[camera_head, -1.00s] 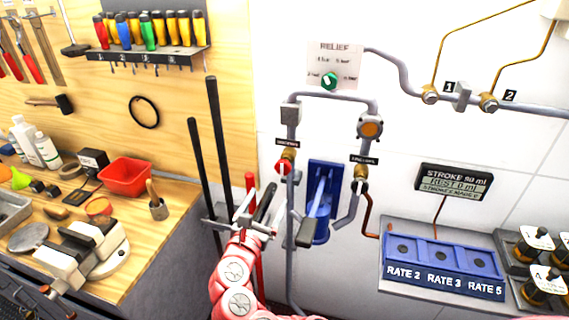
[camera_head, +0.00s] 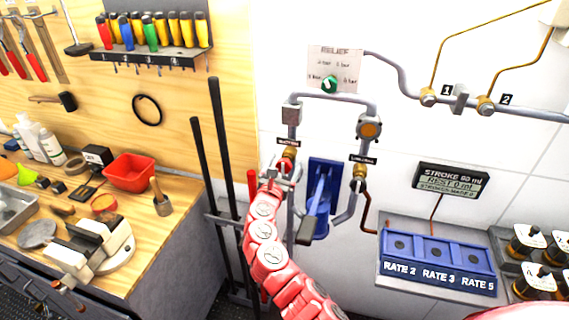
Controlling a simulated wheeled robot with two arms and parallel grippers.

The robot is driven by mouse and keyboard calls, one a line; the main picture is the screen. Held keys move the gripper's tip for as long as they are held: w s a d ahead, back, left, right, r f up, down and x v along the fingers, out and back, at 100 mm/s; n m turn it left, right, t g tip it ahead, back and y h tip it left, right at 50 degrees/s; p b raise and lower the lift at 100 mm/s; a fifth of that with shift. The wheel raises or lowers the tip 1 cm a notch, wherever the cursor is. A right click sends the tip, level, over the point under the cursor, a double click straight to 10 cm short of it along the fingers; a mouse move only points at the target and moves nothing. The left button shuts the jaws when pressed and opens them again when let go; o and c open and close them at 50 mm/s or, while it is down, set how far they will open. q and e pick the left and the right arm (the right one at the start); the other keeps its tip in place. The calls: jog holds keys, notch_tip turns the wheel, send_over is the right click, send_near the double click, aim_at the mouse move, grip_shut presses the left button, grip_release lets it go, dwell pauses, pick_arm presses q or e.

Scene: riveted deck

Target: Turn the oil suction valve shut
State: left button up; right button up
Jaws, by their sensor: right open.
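The suction valve (camera_head: 289,153) is a brass fitting on the left grey pipe, just under a small dark label that appears to read SUCTION. A bit of its red and white handle shows just below the brass, partly covered by my gripper. My right gripper (camera_head: 279,173) is open at the handle, with its arm reaching up from the bottom of the view. I cannot tell whether the fingers touch the handle or stand around it. My left gripper is not in view.
A second brass valve (camera_head: 360,169) sits on the right pipe. A blue pump with a lever (camera_head: 320,192) stands between the pipes. Dark upright bars (camera_head: 225,150) stand left of my gripper. A blue rate tray (camera_head: 437,264) lies at the lower right. A workbench (camera_head: 160,235) fills the left.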

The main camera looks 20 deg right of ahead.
jog(key=c, duration=1.4)
jog(key=m+b, duration=0.3)
jog(key=shift+f, duration=0.25)
jog(key=m+b, duration=1.2)
jog(key=shift+d+f, duration=0.1)
jog(key=shift+f, duration=0.15)
jog(key=shift+r+m+b, duration=0.15)
jog(key=shift+m+b, duration=1.35)
jog(key=shift+b, duration=0.25)
